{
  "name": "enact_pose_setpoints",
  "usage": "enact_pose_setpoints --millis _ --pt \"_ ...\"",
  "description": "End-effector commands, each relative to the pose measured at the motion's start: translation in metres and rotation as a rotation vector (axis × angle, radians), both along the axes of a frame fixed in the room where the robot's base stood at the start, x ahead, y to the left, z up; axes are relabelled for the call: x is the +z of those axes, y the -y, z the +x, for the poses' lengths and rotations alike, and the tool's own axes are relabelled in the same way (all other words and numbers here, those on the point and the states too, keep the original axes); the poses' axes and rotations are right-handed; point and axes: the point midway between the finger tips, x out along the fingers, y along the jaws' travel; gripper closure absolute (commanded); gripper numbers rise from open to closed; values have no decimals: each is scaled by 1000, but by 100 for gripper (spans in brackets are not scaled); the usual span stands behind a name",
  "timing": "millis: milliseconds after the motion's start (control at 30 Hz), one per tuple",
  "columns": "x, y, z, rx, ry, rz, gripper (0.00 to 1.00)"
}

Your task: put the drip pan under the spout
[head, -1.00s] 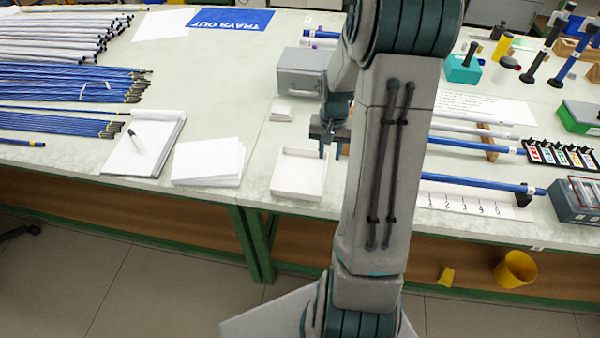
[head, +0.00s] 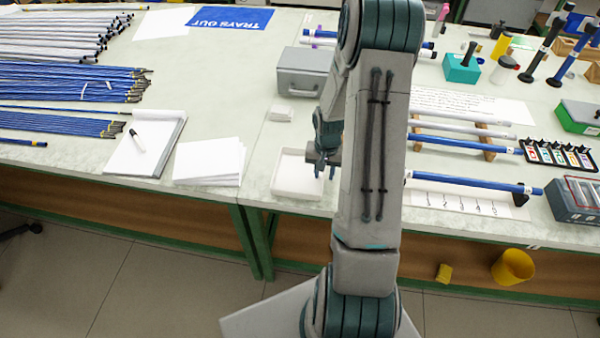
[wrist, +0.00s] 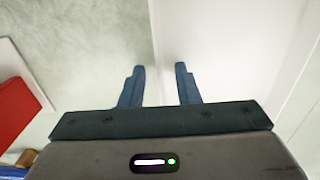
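A shallow white tray (head: 284,190), the only pan-like thing I see, lies flat near the front edge of the bench. My gripper (head: 325,173) is at the tray's right side in the head view, partly covering it. In the wrist view the tray's white floor (wrist: 225,50) fills the right half. My gripper (wrist: 160,82) is open there, one finger on each side of the tray's wall line as seen from above. Nothing is clamped, and I cannot tell how far the fingertips are above the wall. I cannot make out a spout.
A grey box (head: 301,82) and a small white block (head: 280,114) stand behind the tray. Stacked paper (head: 207,162) lies left of it. Rods on a rack (head: 465,143) lie to the right, beyond my arm. A red item (wrist: 18,108) shows in the wrist view.

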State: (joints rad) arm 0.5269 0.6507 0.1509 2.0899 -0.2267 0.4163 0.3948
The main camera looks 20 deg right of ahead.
Motion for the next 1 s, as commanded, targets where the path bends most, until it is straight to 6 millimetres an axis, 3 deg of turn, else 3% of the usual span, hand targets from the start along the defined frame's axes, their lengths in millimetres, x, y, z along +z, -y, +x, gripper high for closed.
enact_pose_setpoints --millis 167,267,767,1000 --pt "0 0 0 0 1 -1 74" --pt "0 0 0 0 1 -1 100" --pt "4 1 1 -1 2 -2 100" --pt "27 1 1 -1 5 -3 100"
